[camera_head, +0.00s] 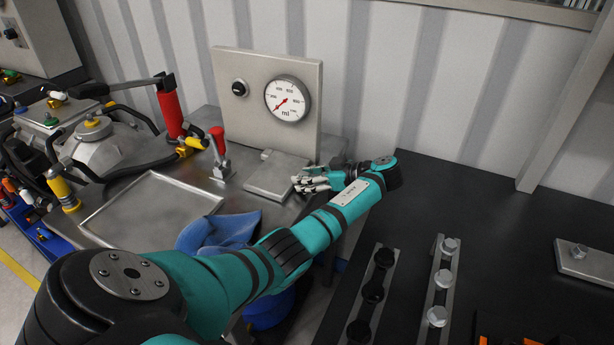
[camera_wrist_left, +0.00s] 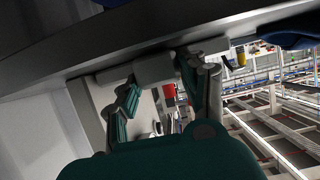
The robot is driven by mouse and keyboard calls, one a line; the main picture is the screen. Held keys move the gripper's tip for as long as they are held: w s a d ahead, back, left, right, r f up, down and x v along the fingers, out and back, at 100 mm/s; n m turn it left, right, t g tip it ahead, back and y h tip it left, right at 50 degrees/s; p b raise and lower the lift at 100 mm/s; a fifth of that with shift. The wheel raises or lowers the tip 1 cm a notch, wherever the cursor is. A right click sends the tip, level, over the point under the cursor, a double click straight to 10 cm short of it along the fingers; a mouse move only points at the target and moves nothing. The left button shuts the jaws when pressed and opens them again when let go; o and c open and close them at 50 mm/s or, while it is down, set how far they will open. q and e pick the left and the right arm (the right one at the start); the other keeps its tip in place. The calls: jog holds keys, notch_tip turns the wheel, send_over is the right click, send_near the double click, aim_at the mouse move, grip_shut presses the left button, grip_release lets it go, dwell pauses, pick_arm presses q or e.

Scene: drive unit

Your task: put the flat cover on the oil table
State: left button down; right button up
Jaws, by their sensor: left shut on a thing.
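The oil table (camera_head: 130,238) is a grey metal table with a recessed tray, a red-handled lever and an upright gauge panel. A flat grey metal plate, the flat cover (camera_head: 275,177), shows at its right end, below the gauge panel. My left gripper (camera_head: 318,181) is at the plate's right edge and is shut on it. In the left wrist view the fingers (camera_wrist_left: 165,75) close on a pale grey piece (camera_wrist_left: 153,67) beside a dark table edge. Whether the plate rests on the table or hovers slightly is unclear. My right gripper is out of view.
A gauge panel (camera_head: 245,104) stands behind the plate. A blue cloth (camera_head: 218,232) lies at the table's front edge. A black table (camera_head: 450,205) on the right holds racks of bolts (camera_head: 440,280) and a metal plate with a knob (camera_head: 588,262). Hoses and machinery crowd the left.

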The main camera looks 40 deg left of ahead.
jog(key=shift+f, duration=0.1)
pick_arm(q)
jog(key=c, duration=1)
grip_release()
jog(key=shift+o, duration=1.4)
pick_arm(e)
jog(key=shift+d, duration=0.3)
pick_arm(q)
jog(key=shift+d+r, duration=0.1)
jog(key=shift+d, duration=0.05)
jog(key=p+v, duration=0.3)
jog(key=v, duration=0.8)
jog(key=shift+d+r, duration=0.2)
jog(key=shift+d, duration=0.15)
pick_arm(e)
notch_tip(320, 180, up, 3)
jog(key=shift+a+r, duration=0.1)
pick_arm(q)
jog(key=shift+r, duration=0.1)
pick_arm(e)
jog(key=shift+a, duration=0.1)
